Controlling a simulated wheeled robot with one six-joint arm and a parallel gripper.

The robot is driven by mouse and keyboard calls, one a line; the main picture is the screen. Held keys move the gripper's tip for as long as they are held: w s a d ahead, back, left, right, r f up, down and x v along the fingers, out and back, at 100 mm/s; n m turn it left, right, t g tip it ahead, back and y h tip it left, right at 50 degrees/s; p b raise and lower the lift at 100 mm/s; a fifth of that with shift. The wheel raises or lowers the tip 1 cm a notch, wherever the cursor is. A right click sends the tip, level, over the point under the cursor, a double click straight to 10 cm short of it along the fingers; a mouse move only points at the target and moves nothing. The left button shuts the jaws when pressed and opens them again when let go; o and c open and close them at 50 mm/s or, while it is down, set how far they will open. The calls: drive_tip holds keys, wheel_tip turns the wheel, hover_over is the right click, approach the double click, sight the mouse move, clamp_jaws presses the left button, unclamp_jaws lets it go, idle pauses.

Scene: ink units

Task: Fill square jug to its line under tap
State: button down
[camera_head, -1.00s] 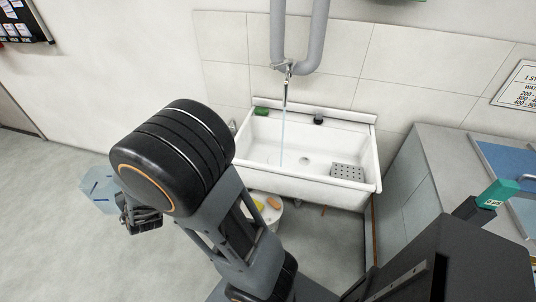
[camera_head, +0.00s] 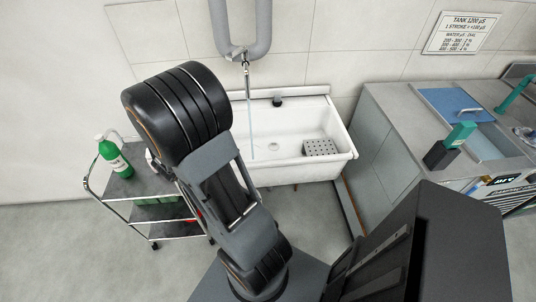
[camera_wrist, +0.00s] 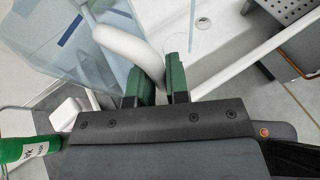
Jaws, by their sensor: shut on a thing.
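The square jug (camera_wrist: 62,68) is clear bluish plastic with a dark blue line mark and a white curved handle (camera_wrist: 122,43). It fills the upper left of the wrist view. My gripper (camera_wrist: 162,78) has its green fingers on either side of the handle and is shut on it. In the head view my arm hides the gripper and jug. The tap (camera_head: 246,66) hangs above the white sink (camera_head: 325,172), and a thin stream of water (camera_head: 250,125) falls from it into the sink. I cannot tell whether any water is in the jug.
A trolley (camera_head: 124,187) with a green bottle (camera_head: 113,158) stands left of the sink. The bottle also shows in the wrist view (camera_wrist: 18,149). A perforated grey rack (camera_head: 321,147) lies in the sink. A counter (camera_head: 398,105) stands to the right.

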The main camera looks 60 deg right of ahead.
drive_tip(key=s+d+f+m+g+y, duration=0.1)
drive_tip(key=s+d+m+g+y, duration=0.15)
drive_tip(key=s+m+g, duration=0.55)
drive_tip(key=s+d+m+g+y, duration=0.25)
drive_tip(key=s+m+g, duration=0.2)
drive_tip(key=s, duration=0.75)
drive_tip(key=w+d+f+b, duration=0.1)
drive_tip(key=w+d+f, duration=0.1)
drive_tip(key=w, duration=0.6)
drive_tip(key=w+d+f+b, duration=0.2)
drive_tip(key=w+d, duration=0.1)
drive_tip(key=w, duration=0.4)
drive_tip(key=shift+w+d+f, duration=0.15)
drive_tip(key=shift+w+d, duration=0.25)
drive_tip(key=shift+w, duration=0.1)
